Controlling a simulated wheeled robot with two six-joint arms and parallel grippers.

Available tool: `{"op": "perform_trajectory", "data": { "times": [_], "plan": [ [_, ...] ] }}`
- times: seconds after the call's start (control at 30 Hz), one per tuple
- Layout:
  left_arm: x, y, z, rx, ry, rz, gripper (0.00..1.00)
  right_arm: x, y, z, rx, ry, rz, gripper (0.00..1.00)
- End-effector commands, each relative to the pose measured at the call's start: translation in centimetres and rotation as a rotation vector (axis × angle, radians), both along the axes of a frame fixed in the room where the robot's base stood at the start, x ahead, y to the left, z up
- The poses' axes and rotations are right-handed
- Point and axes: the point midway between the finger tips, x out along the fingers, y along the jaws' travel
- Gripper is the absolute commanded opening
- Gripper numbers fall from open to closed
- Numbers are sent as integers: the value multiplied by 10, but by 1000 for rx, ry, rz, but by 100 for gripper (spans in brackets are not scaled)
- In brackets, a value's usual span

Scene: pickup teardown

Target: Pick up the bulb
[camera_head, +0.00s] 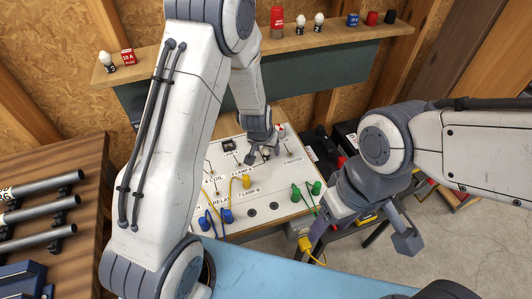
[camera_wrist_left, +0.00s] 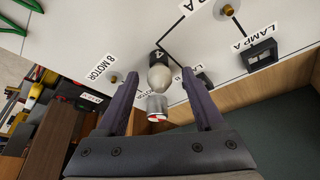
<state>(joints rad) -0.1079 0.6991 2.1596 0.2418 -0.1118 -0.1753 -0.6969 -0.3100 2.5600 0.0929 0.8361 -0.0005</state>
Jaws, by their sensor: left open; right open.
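A bulb (camera_wrist_left: 158,74) with a pale globe and a black base marked 4 stands at the white board (camera_wrist_left: 70,25) in the left wrist view. My left gripper (camera_wrist_left: 160,76) is open, with one dark finger on each side of the bulb and visible gaps between. In the head view my left gripper (camera_head: 261,148) is low over the far part of the board, and the bulb is largely hidden there. My right gripper (camera_head: 361,238) is open and empty, to the right of the board.
A silver cylinder with a red-marked end (camera_wrist_left: 157,107) is close beside the bulb. A shelf (camera_head: 220,51) at the back holds several bulbs and coloured parts. Wires and blue plugs (camera_head: 227,215) are on the near part of the board. Pipes (camera_head: 40,210) lie at the left.

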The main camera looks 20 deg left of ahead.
Motion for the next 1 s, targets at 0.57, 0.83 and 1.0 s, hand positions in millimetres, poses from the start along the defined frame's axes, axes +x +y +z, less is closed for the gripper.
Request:
{"op": "perform_trajectory", "data": {
  "times": [0.57,0.83,1.0],
  "plan": [
    [0,0,2,0,-1,0,0,0,0,1,0,0,0,63],
    [0,0,32,0,-3,0,0,0,0,18,0,0,0,63],
    [-6,-17,60,0,2,-7,0,0,0,49,0,0,-2,63]
  ]
}}
